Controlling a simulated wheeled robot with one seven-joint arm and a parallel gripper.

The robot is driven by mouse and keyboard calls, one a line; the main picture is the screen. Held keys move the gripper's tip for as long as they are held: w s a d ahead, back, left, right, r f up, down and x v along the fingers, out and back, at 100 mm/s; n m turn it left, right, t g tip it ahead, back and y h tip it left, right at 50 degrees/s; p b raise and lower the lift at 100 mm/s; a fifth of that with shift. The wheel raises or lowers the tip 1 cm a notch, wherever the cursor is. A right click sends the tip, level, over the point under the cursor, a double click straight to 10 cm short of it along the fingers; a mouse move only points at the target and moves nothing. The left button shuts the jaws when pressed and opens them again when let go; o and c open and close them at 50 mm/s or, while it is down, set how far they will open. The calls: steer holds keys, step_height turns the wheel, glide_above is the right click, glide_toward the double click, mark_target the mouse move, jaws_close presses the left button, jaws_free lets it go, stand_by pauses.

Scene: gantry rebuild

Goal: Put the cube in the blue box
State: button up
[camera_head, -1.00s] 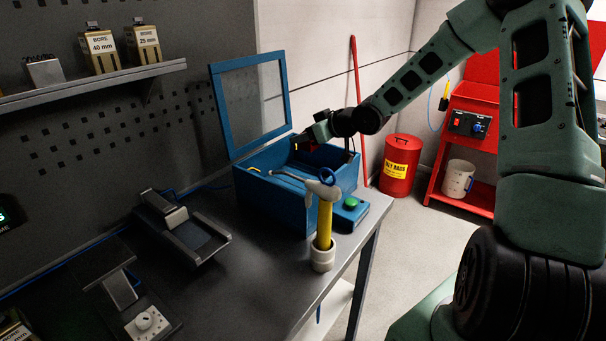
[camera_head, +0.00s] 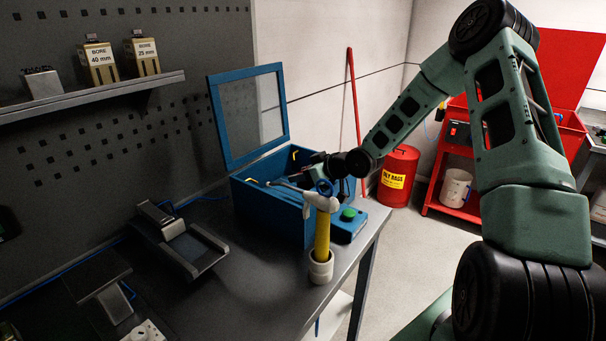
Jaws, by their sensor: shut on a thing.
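The blue box (camera_head: 268,212) stands at the far end of the workbench. Its framed lid (camera_head: 216,122) is tipped up and open at the back. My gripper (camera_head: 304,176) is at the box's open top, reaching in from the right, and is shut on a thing. Its fingers are small, dark and partly hidden by the hammer head and the box. The cube cannot be made out in this view; the inside of the box is mostly hidden.
A yellow-handled hammer (camera_head: 322,232) stands in a white cup (camera_head: 320,268) close in front of the box and my wrist. A blue block with a green button (camera_head: 348,214) sits right of the box. A metal fixture (camera_head: 185,243) lies to the left.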

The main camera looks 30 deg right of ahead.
steer(key=shift+f+b, duration=0.3)
steer(key=shift+f, duration=0.2)
steer(key=o, duration=1.1)
steer(key=shift+r, duration=0.15)
steer(key=v, duration=0.8)
steer(key=p+v, duration=0.1)
steer(key=v, duration=0.3)
steer(key=shift+r, duration=0.4)
steer(key=shift+s, duration=0.1)
